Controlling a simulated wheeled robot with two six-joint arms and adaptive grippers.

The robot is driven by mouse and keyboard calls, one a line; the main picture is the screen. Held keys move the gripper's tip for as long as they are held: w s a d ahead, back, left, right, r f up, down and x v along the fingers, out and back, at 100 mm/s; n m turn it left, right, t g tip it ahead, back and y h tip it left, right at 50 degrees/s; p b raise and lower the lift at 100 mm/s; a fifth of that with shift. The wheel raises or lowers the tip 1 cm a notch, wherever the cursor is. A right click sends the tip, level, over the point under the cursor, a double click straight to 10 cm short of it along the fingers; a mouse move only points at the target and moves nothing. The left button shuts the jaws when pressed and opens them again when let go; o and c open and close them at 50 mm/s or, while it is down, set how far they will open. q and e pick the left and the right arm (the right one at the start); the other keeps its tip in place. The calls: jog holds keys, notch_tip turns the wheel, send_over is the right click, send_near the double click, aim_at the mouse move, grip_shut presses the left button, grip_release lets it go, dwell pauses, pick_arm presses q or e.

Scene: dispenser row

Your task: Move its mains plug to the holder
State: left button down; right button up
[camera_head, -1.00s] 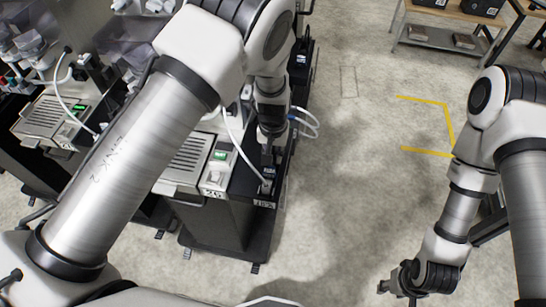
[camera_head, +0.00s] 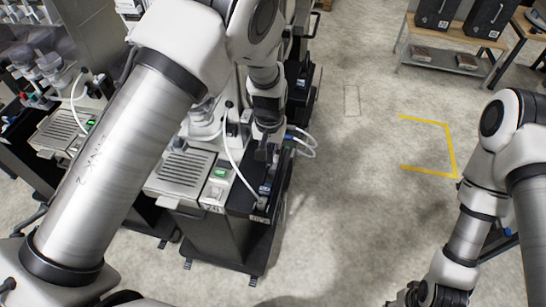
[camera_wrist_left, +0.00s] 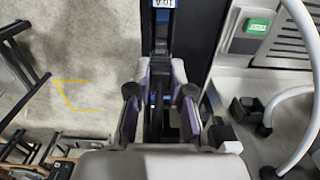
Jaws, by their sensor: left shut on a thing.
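My left gripper (camera_head: 264,154) is over the black right-hand side of the nearest dispenser unit. In the left wrist view its two fingers (camera_wrist_left: 158,112) are closed in on a narrow dark thing, which seems to be the mains plug (camera_wrist_left: 157,108); the fingers hide most of it. A black strip with a blue part (camera_wrist_left: 162,17) and a "10 A" label lies ahead of the fingertips. This blue part also shows in the head view (camera_head: 265,188), below the gripper. I cannot tell which part is the holder. My right gripper (camera_head: 408,297) is partly cut off at the bottom edge.
The nearest dispenser has a green-lit panel (camera_head: 219,173) and a grey drip grille (camera_head: 181,172). A white hose (camera_head: 232,160) loops close to my left gripper, and white cables (camera_head: 305,142) stick out to its right. Open floor (camera_head: 345,200) lies to the right.

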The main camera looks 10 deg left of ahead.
aim_at(269, 152)
pick_arm(q)
jog(key=shift+w+a+f, duration=0.2)
jog(key=shift+w+a, duration=0.1)
jog(key=shift+s+d+r, duration=0.2)
jog(key=shift+r, duration=0.3)
pick_arm(e)
jog(key=shift+w+a, duration=0.15)
pick_arm(q)
jog(key=shift+w+a+r, duration=0.1)
jog(key=shift+r, duration=0.1)
jog(key=shift+r, duration=0.1)
jog(key=shift+r, duration=0.25)
jog(key=shift+r, duration=0.1)
jog(key=shift+r, duration=1.45)
